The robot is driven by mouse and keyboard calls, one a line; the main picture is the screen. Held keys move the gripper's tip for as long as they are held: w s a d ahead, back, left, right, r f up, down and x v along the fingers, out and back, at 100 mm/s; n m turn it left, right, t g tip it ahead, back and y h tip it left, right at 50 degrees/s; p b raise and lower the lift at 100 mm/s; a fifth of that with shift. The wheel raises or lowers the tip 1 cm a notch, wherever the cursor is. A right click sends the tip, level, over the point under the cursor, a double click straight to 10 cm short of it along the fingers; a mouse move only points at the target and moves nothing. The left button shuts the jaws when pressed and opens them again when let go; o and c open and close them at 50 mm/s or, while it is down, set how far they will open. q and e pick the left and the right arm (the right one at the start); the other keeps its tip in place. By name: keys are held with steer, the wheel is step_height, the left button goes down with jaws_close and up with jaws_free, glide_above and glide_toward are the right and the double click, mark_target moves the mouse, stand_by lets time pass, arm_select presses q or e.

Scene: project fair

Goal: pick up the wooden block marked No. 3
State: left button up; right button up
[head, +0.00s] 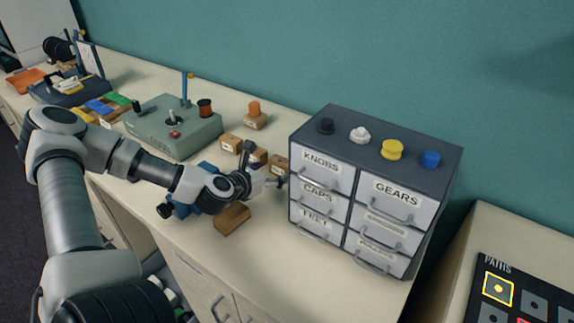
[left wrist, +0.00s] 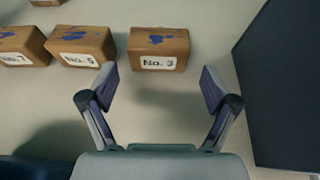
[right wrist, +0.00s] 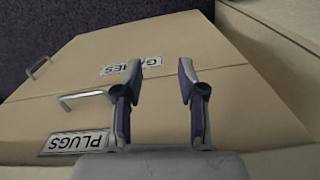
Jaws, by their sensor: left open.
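The wooden block marked No. 3 (left wrist: 157,48) lies on the table with its label facing my left gripper (left wrist: 158,80). The gripper is open and empty, and the block lies just beyond its fingertips, between their lines. In the head view the block (head: 279,163) is partly hidden behind my left gripper (head: 266,165), close to the drawer unit. The block marked No. 5 (left wrist: 82,45) stands to its left, with a small gap. My right gripper (right wrist: 160,68) is open and empty, above a cabinet front labelled PLUGS and GAMES.
The dark drawer unit (head: 375,162) stands right of the blocks; its side shows in the left wrist view (left wrist: 285,85). The block marked No. 7 (left wrist: 22,46) is further left. A brown block (head: 232,217) lies near the table's front edge. A green control box (head: 172,128) stands left.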

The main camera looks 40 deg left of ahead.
mark_target(278, 168)
arm_select(q)
steer(key=shift+w+f+b, duration=0.35)
steer(key=shift+w+b, duration=0.1)
steer(key=shift+b, duration=0.1)
steer(key=b+x, duration=0.1)
steer(key=x, duration=0.3)
steer(key=shift+w+a+b, duration=0.25)
steer(key=shift+w+b, duration=0.05)
steer(key=shift+b, duration=0.05)
steer(key=shift+w, duration=0.4)
steer(key=shift+c, duration=0.7)
steer(key=c, duration=0.8)
arm_select(e)
step_height(278, 168, down, 4)
steer(key=shift+s+r, duration=0.1)
